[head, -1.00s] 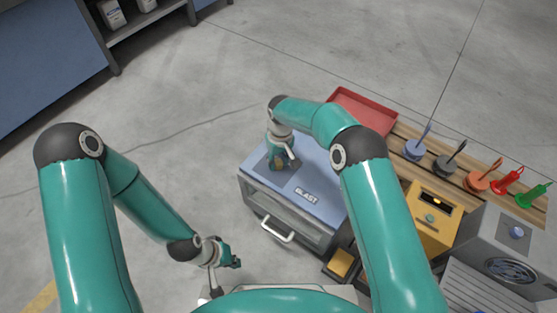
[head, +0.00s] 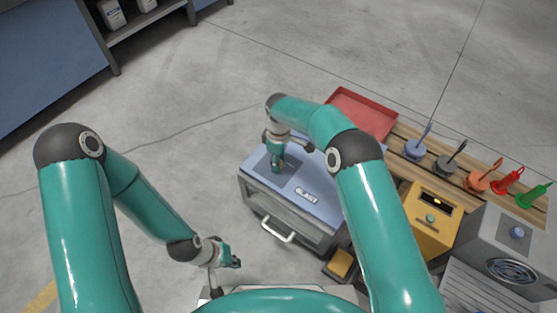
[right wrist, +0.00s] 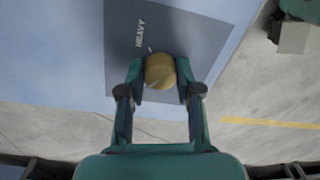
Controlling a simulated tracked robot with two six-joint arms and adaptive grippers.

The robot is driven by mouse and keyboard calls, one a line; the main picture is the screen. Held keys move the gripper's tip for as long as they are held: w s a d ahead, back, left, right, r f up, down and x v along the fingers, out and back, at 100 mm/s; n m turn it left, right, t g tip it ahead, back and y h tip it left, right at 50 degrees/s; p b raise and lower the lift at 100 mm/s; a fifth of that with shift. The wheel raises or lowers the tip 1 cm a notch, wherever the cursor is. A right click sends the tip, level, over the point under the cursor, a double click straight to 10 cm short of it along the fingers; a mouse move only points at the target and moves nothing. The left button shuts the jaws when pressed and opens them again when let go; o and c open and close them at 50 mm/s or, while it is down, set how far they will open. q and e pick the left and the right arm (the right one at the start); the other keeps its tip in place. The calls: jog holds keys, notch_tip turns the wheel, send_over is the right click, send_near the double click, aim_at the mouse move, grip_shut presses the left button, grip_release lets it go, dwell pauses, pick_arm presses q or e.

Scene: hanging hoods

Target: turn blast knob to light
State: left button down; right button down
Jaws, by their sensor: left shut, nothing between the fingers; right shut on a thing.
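The blast cabinet (head: 325,203) is a blue-topped box with a "BLAST" label and a front handle. Its knob is a round yellow-brown piece (right wrist: 160,71) on a dark grey plate (right wrist: 190,30), where the word "HEAVY" can be read in the right wrist view. My right gripper (right wrist: 160,80) is shut on the knob, one finger on each side. In the head view the right gripper (head: 278,165) reaches down onto the cabinet top and mostly hides the knob. Other markings on the plate are hidden or unreadable. My left gripper (head: 236,262) is shut and empty, low and left of the cabinet.
A red tray (head: 362,113) lies behind the cabinet. A wooden bench with several coloured tools (head: 477,181) runs to the right. A yellow box (head: 432,215) and a grey machine (head: 510,250) stand at the right. The floor at left is open.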

dwell(0.5)
jog(key=c, duration=0.8)
grip_release()
jog(key=r, duration=1.1)
jog(key=shift+w+d+r, duration=0.1)
jog(key=shift+w+r, duration=0.2)
jog(key=shift+r, duration=0.1)
